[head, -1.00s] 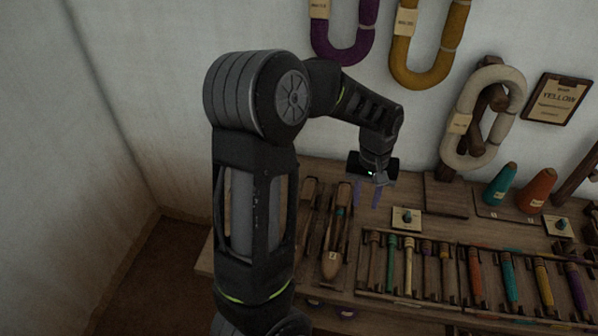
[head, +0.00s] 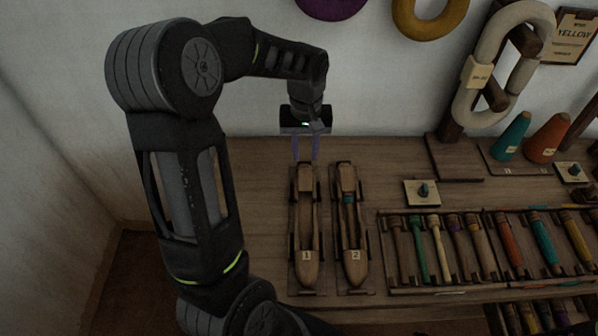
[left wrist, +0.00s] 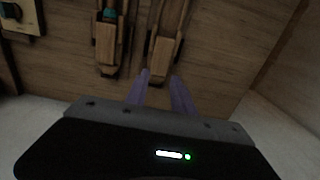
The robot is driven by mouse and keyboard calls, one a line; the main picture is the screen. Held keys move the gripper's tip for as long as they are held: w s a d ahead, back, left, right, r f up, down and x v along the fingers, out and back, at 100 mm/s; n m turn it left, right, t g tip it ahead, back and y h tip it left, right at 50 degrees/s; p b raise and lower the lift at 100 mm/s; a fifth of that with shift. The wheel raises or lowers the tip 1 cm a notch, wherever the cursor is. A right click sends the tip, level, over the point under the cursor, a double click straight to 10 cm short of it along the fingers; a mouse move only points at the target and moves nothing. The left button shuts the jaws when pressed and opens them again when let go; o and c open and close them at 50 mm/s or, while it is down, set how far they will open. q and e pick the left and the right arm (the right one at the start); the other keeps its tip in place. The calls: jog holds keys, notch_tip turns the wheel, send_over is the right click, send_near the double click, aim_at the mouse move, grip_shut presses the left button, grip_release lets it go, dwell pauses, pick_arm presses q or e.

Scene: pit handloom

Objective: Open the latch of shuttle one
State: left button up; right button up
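Shuttle one (head: 307,269), a wooden boat-shaped shuttle labelled 1, lies in a holder on the bench. Shuttle two (head: 353,266), labelled 2 with a teal band, lies beside it on the right. My left gripper (head: 305,152) hangs at the far end of shuttle one, its two purple fingers apart with nothing between them. In the left wrist view the fingers (left wrist: 158,88) point toward the end of shuttle one (left wrist: 163,50), and shuttle two (left wrist: 107,45) is to its left. I cannot make out the latch's state. My right gripper is not in view.
A rack (head: 470,285) of several coloured bobbins lies right of the shuttles. The bench (head: 255,165) is bare to the left.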

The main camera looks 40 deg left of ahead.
aim_at(305, 174)
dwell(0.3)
pick_arm(q)
notch_tip(305, 174, down, 8)
jog(key=shift+r, duration=0.1)
dwell(0.4)
jog(key=shift+c, duration=0.3)
grip_shut()
